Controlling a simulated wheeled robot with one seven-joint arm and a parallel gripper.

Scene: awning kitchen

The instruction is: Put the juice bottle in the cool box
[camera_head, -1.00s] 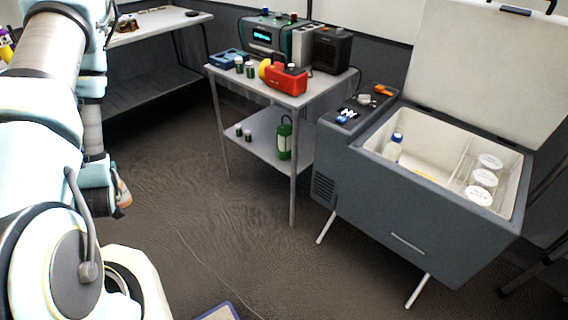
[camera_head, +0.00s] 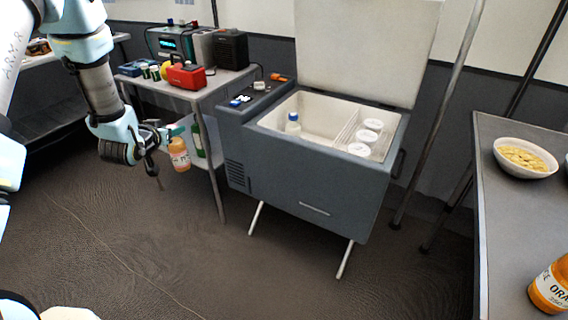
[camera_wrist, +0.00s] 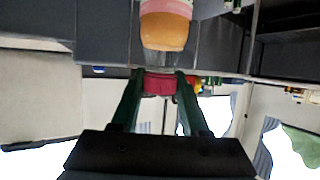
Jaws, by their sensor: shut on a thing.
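My gripper (camera_head: 168,131) is shut on the juice bottle (camera_head: 179,154), an orange bottle with a pale label. It hangs in the air in front of the side table, left of the cool box. In the wrist view the fingers (camera_wrist: 159,82) close around its red cap, and the orange body (camera_wrist: 165,32) extends beyond them. The cool box (camera_head: 300,178) is grey on legs with its lid raised. Inside it stand a white bottle with a blue cap (camera_head: 293,124) on the left and several white-lidded tubs (camera_head: 368,136) behind a divider on the right.
A right-hand table (camera_head: 515,235) holds a bowl (camera_head: 525,158) and another orange bottle (camera_head: 551,285). A pole (camera_head: 432,120) stands right of the cool box. Floor in front is clear.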

